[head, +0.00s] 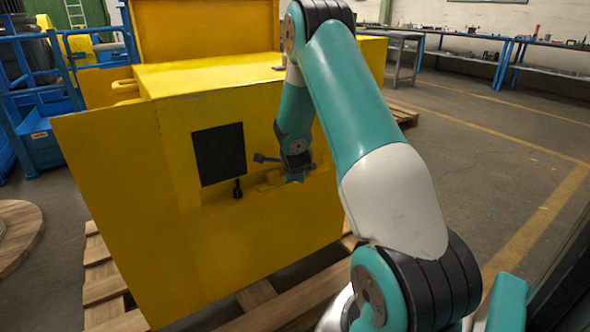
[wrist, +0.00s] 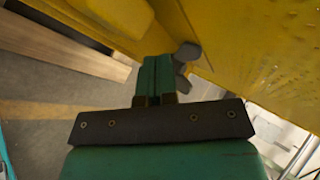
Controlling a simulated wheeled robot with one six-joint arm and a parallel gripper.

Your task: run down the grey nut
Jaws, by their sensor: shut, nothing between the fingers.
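My gripper (wrist: 155,66) is shut and empty, its two teal fingers together beside the yellow face of the machine. A dark grey lobed piece (wrist: 187,53) stands at that face, just right of the fingertips in the wrist view. It looks like the grey nut, though I cannot be sure. The fingers partly cover it, and I cannot tell if they touch it. A dark bar with a round end (head: 262,158) shows just left of my wrist.
The housing has a black square panel (head: 218,153) and a small black knob (head: 238,188) below it. It stands on a wooden pallet (head: 256,295), whose boards also show in the wrist view (wrist: 55,45). Open floor (head: 480,160) lies to the right.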

